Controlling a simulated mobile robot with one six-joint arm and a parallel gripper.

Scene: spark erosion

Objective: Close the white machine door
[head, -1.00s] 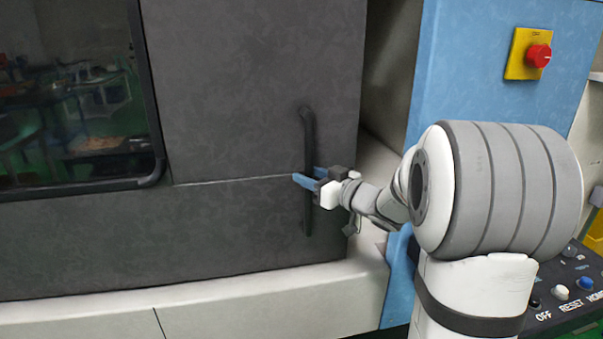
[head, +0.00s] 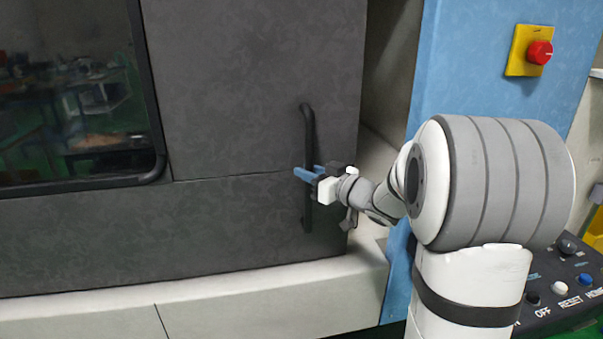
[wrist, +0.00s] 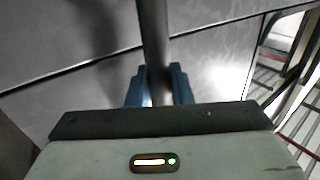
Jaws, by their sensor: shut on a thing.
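The machine door (head: 240,110) looks dark grey in the head view, with a window at the left. A black vertical bar handle (head: 308,130) is near its right edge. My gripper (head: 306,174) has blue fingers around the handle at about its middle and is shut on it. In the wrist view the handle (wrist: 154,40) runs down between the two blue fingers (wrist: 158,88). A gap shows between the door's right edge and the blue panel, with a light interior behind it.
A blue machine panel (head: 480,90) with a red stop button (head: 540,52) on a yellow plate stands right of the door. A control box (head: 565,290) with buttons is at the lower right. A pale ledge (head: 220,305) runs below the door.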

